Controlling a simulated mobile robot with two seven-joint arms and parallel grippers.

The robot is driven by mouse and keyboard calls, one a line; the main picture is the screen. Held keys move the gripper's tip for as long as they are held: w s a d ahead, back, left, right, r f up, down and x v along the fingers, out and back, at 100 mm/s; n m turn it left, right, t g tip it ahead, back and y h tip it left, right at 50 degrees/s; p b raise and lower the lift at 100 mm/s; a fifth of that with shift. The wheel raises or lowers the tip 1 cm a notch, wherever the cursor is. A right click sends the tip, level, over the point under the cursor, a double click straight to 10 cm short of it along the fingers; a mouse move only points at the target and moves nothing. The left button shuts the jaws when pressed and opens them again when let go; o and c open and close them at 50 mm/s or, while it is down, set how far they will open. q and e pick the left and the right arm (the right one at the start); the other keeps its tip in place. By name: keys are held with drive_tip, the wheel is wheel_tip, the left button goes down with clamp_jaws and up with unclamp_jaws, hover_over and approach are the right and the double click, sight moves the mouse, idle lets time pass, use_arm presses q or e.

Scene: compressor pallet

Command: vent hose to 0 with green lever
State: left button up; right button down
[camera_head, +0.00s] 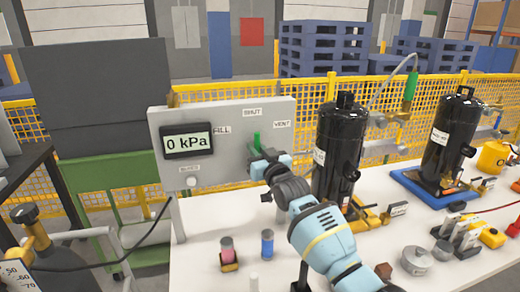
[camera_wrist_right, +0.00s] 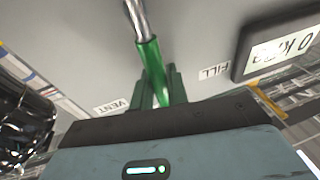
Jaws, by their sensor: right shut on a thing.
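The grey panel (camera_head: 215,112) carries a display (camera_head: 188,141) that reads 0 kPa. The panel's labels are FILL (camera_head: 222,130), SHUT (camera_head: 252,111) and VENT (camera_head: 281,124). My right gripper (camera_head: 260,158) is at the panel's right part and shut on the green lever (camera_wrist_right: 150,62). In the wrist view the lever's metal rod runs up out of the frame, and the lever lies between the VENT and FILL labels. In the head view most of the lever is hidden by the gripper. A thin clear hose (camera_head: 384,78) curves near a green fitting (camera_head: 410,86). My left gripper is out of view.
Black compressors (camera_head: 338,148) (camera_head: 452,138) stand on the white table (camera_head: 215,275), one on a blue tray (camera_head: 408,181). Small red and blue parts stand at the table's front left. Yellow mesh fencing and blue pallets (camera_head: 322,45) are behind.

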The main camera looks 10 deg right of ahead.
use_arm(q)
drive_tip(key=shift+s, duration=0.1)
use_arm(e)
drive_tip(key=shift+a, duration=0.1)
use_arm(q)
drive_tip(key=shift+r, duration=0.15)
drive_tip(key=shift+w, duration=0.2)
use_arm(e)
drive_tip(key=c, duration=1.4)
unclamp_jaws()
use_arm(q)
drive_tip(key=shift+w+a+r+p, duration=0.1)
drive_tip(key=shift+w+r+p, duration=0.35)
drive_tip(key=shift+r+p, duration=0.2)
use_arm(e)
drive_tip(key=v, duration=0.8)
